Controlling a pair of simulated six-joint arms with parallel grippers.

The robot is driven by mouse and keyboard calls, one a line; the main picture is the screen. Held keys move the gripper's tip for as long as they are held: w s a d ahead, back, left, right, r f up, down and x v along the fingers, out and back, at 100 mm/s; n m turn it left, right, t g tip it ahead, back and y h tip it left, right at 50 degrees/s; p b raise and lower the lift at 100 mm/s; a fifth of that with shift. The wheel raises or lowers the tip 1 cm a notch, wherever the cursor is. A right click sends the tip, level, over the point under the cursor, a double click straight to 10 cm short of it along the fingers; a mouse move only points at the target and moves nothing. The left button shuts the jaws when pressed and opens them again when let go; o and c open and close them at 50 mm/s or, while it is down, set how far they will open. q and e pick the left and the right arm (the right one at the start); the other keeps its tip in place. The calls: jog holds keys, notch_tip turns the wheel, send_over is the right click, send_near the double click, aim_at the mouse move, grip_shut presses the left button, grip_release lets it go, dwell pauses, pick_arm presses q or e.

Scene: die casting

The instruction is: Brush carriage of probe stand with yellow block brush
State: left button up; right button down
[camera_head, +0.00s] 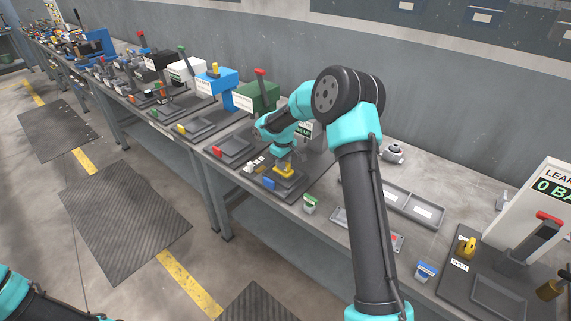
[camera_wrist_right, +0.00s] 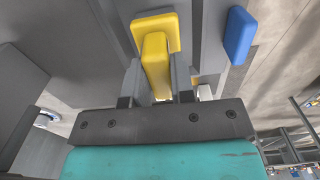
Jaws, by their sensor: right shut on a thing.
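My right gripper (camera_head: 284,161) is over a dark workstation on the bench and is shut on a yellow piece (camera_head: 285,171) that looks like the yellow block brush. In the right wrist view, the yellow block brush (camera_wrist_right: 155,62) has its narrow stem between the two fingers and its wider block beyond the fingertips. A blue block (camera_wrist_right: 239,35) is beside it, apart from the fingers; it also shows in the head view (camera_head: 269,183). A gauge with a partly visible display (camera_head: 304,130) stands behind my right wrist. I cannot make out the carriage. My left gripper is out of view.
Similar stations line the bench to the left, including a green box (camera_head: 258,96) and a blue box (camera_head: 217,80). A grey tray (camera_head: 414,206) lies right of my arm. A leak tester (camera_head: 550,190) stands at the far right.

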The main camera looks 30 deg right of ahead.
jog(key=shift+w+a, duration=0.25)
jog(key=shift+w, duration=0.3)
jog(key=shift+r, duration=0.1)
jog(key=shift+r, duration=3.95)
jog(key=shift+f, duration=0.1)
jog(key=shift+f, duration=2.7)
jog(key=shift+f, duration=1.25)
jog(key=shift+s+d, duration=0.1)
jog(key=shift+s, duration=0.05)
